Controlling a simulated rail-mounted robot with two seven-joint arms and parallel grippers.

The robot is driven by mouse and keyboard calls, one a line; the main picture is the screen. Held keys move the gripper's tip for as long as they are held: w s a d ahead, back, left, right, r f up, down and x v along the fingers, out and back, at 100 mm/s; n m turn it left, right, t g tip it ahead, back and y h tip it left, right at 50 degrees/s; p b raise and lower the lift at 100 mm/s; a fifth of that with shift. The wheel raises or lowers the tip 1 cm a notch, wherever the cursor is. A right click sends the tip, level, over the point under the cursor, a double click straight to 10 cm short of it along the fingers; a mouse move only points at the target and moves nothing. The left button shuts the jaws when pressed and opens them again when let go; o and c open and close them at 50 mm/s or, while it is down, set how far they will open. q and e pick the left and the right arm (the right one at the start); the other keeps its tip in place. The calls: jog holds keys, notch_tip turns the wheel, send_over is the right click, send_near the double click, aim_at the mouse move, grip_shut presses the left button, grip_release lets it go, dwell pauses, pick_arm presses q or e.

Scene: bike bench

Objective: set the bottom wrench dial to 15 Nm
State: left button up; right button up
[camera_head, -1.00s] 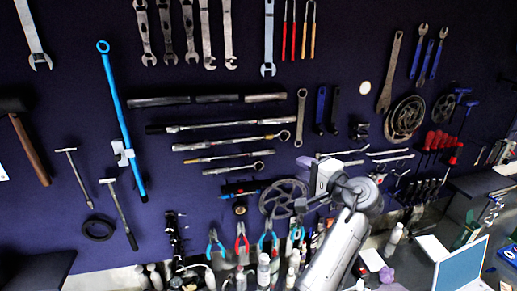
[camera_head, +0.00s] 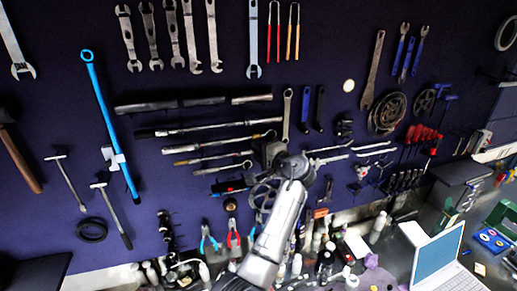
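Several torque wrenches hang level in a stack on the dark pegboard. The bottom wrench (camera_head: 218,169) is a thin bar with a ring at its right end, just under a wrench with a yellowish handle (camera_head: 196,159). Its dial is too small to read. My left arm rises from the lower middle, and its dark wrist bends left near the right ends of the lower wrenches. My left gripper (camera_head: 268,152) shows as a small dark shape there. I cannot make out its fingers or whether it touches a wrench. My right gripper is not in view.
A long blue tool (camera_head: 109,120) hangs to the left. Pliers (camera_head: 233,238) and a chainring (camera_head: 262,197) hang below the wrenches, partly behind my arm. Bottles and a laptop (camera_head: 438,258) stand on the bench at lower right.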

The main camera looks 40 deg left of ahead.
pick_arm(q)
jog(key=shift+a, duration=0.1)
grip_shut()
jog(key=shift+f+y+b, duration=0.2)
jog(key=shift+y+b, duration=0.1)
jog(key=shift+b, duration=0.5)
jog(key=n+y+b, duration=0.1)
jog(key=y+b, duration=0.1)
jog(key=b, duration=0.4)
jog(key=n+y+b, duration=0.1)
jog(key=y+b, duration=0.2)
jog(key=b, duration=0.3)
jog(key=shift+f+n, duration=0.2)
jog(key=shift+n, duration=0.2)
jog(key=shift+r+n+y+b, duration=0.3)
jog(key=shift+y+b, duration=0.2)
jog(key=shift+b, duration=0.55)
